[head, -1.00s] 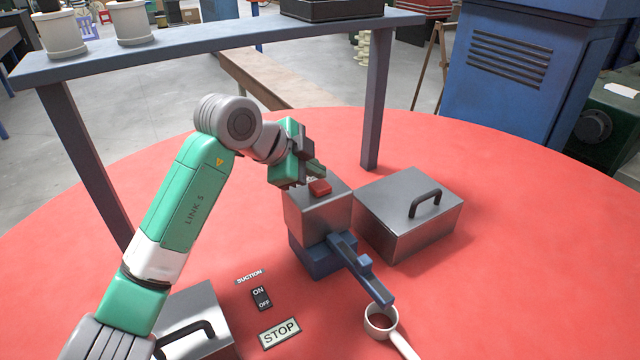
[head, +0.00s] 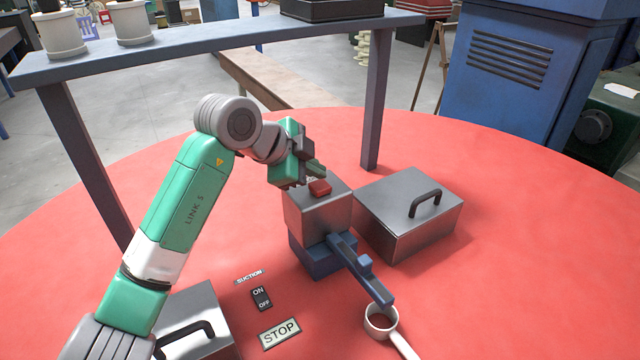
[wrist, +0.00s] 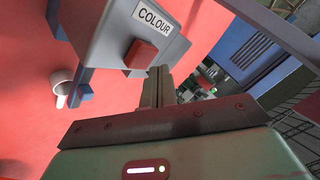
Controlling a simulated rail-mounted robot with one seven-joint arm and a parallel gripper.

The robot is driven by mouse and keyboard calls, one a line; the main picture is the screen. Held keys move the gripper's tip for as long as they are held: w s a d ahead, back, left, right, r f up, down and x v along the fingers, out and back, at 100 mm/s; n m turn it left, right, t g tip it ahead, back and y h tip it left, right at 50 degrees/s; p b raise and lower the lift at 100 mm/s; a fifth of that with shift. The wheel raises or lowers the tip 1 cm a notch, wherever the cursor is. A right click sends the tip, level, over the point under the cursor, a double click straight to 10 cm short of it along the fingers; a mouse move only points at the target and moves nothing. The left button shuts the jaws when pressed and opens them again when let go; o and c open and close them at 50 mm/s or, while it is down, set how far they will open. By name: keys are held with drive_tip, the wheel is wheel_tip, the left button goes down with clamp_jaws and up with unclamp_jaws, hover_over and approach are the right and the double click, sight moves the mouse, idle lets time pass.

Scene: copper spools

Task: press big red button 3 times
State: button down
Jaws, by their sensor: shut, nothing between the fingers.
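The big red button (head: 320,187) sits on top of a grey metal box on a blue base (head: 320,258). It also shows in the wrist view (wrist: 139,54), beside a label reading COLOUR (wrist: 149,18). My gripper (head: 316,168) is shut and empty, with its fingertips close above the button's back edge in the head view. In the wrist view the shut fingers (wrist: 158,82) point up toward the box, just right of the button. I cannot tell for sure whether they touch it; a small gap seems to show.
A blue arm (head: 360,268) extends from the box toward a white cup with a handle (head: 381,322). A metal box with a black handle (head: 410,225) stands right, another (head: 195,325) at front left. A STOP sign (head: 280,333) and ON/OFF switch (head: 261,298) lie in front. A blue shelf (head: 220,42) spans behind.

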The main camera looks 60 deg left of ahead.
sight(314, 187)
drive_tip(key=shift+f, duration=0.15)
drive_tip(key=shift+f, duration=0.3)
drive_tip(key=shift+f+b, duration=0.35)
drive_tip(key=shift+f, duration=0.3)
idle(0.8)
drive_tip(key=shift+r+p, duration=0.8)
drive_tip(key=shift+r, duration=0.25)
drive_tip(key=shift+r, duration=0.1)
wheel_tip(314, 187, up, 5)
drive_tip(key=p, duration=0.4)
idle(0.7)
